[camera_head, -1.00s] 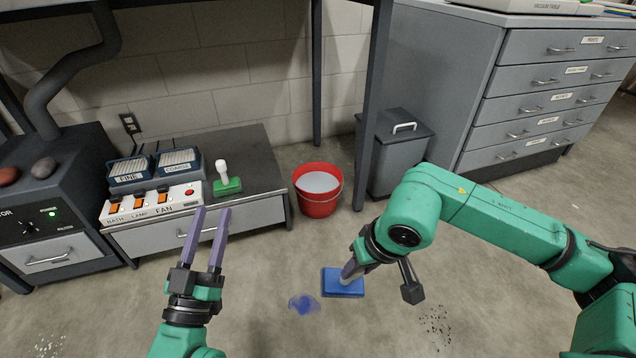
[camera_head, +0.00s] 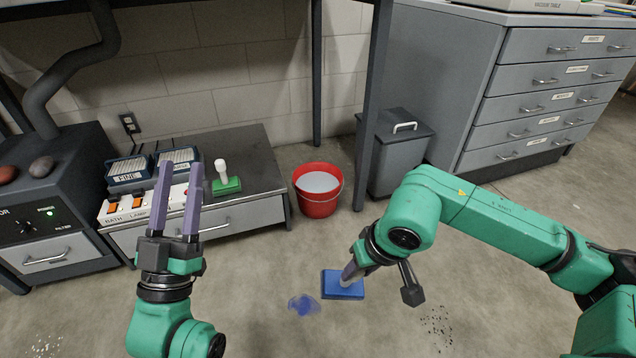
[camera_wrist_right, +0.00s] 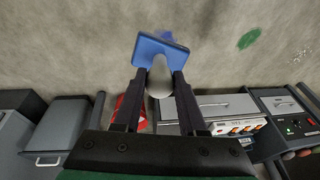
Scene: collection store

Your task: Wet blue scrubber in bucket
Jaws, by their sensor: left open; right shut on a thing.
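The blue scrubber (camera_head: 343,286) has a blue block and a pale handle. My right gripper (camera_head: 352,272) is shut on its handle. In the right wrist view the handle (camera_wrist_right: 160,77) sits between the two fingers of the right gripper (camera_wrist_right: 158,88), with the blue block (camera_wrist_right: 150,47) beyond. I cannot tell whether the block touches the floor. The red bucket (camera_head: 318,205) stands upright on the floor, with a pale liquid surface inside. It is behind the scrubber and apart from it. My left gripper (camera_head: 181,165) is open and empty in front of the low cabinet.
A blue stain (camera_head: 304,304) lies on the floor just left of the scrubber. A green scrubber (camera_head: 226,182) and a switch panel (camera_head: 125,208) sit on the low cabinet. A table leg (camera_head: 371,110) and grey bin (camera_head: 396,155) stand right of the bucket. Dark specks (camera_head: 438,325) lie at right.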

